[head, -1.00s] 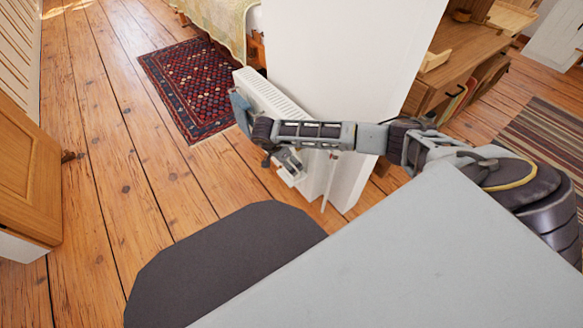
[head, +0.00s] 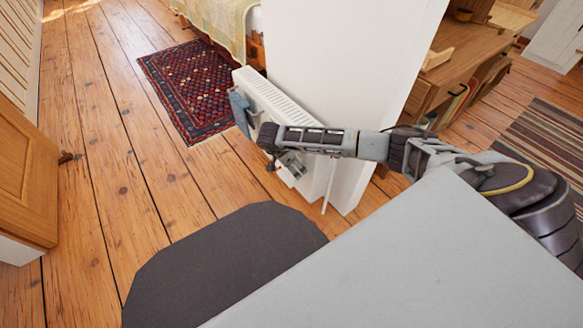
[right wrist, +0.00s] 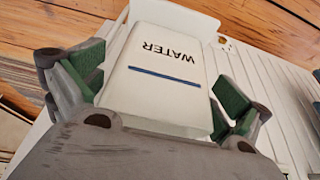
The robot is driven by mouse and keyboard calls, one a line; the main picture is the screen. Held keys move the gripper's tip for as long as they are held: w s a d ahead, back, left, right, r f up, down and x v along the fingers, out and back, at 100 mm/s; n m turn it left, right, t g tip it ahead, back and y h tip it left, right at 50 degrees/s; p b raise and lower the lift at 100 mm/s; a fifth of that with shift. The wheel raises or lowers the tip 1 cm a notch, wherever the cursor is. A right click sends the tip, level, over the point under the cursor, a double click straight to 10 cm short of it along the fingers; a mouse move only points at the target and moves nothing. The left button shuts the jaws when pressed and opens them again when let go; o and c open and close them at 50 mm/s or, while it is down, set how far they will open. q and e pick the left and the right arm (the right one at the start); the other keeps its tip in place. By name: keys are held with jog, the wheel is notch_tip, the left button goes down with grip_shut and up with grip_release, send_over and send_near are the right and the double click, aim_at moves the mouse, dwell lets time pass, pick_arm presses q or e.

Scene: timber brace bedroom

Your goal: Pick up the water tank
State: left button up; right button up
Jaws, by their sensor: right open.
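The water tank (right wrist: 165,80) is a white, rounded box with "WATER" printed in dark letters and a blue line below, seen upside down in the right wrist view. My right gripper (right wrist: 157,80) is open, with a green-padded finger on each side of the tank. Whether the pads touch it, I cannot tell. In the head view my right gripper (head: 291,162) is by the front of the white radiator (head: 275,103), and I cannot make out the tank there. My left gripper is not in view.
A white wall block (head: 340,60) stands right behind the radiator. A blue-grey item (head: 240,108) hangs at the radiator's far end. A patterned red rug (head: 190,85) lies beyond. A wooden cabinet (head: 25,170) is at left. Wooden floor between is clear.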

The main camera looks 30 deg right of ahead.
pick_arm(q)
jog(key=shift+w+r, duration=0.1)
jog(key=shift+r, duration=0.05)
pick_arm(e)
jog(key=c, duration=1.1)
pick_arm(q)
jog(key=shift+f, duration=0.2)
pick_arm(e)
jog(key=shift+c, duration=0.7)
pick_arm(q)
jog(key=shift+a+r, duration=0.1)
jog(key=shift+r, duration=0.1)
pick_arm(e)
jog(key=shift+r, duration=0.15)
